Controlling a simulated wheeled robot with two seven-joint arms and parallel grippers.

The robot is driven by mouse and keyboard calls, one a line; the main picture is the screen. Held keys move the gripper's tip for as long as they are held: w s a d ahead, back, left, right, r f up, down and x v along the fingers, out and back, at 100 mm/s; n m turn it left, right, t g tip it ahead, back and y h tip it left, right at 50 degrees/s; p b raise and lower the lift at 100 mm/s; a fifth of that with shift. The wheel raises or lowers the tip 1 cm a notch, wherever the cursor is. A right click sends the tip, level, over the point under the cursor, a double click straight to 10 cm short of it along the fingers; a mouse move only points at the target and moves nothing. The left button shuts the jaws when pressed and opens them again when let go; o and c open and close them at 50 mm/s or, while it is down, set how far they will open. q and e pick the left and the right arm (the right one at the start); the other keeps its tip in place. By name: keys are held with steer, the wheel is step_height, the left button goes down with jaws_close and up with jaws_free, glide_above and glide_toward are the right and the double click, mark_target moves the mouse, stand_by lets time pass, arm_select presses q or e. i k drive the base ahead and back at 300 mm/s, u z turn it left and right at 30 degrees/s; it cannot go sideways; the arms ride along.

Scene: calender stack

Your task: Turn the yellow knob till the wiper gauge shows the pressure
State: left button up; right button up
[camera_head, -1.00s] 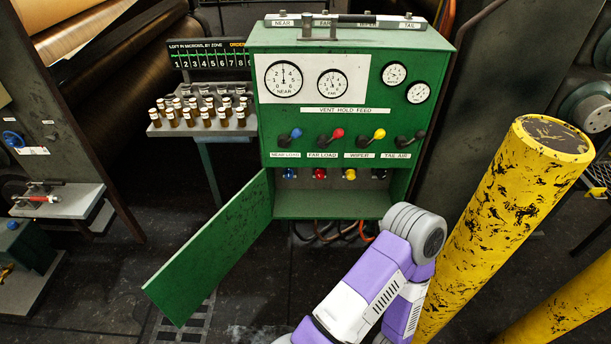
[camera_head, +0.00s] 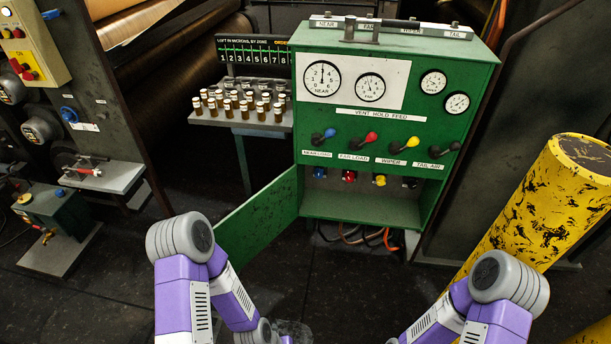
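The green cabinet (camera_head: 460,120) stands at center right with its lower door (camera_head: 262,215) hanging open to the left. Its front has a row of handles. The yellow-tipped handle (camera_head: 411,142) sits above the label "WIPER" and points up to the right. A yellow knob (camera_head: 380,180) is in the open bay below. Two large gauges (camera_head: 322,77) and two small ones are above. The upper small gauge (camera_head: 432,82) has lettering too small to read, so I cannot tell which is the wiper's. My purple arms rise from the bottom, apart from the cabinet; neither gripper is clearly visible.
A rack of small brown bottles (camera_head: 240,103) stands left of the cabinet, below a black numbered board (camera_head: 255,55). A yellow post (camera_head: 545,210) stands close on the right. Hoses (camera_head: 365,237) hang under the cabinet. Dark floor lies in front.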

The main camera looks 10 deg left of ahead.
mark_target(381, 179)
steer(key=u, duration=0.45)
steer(key=i, duration=1)
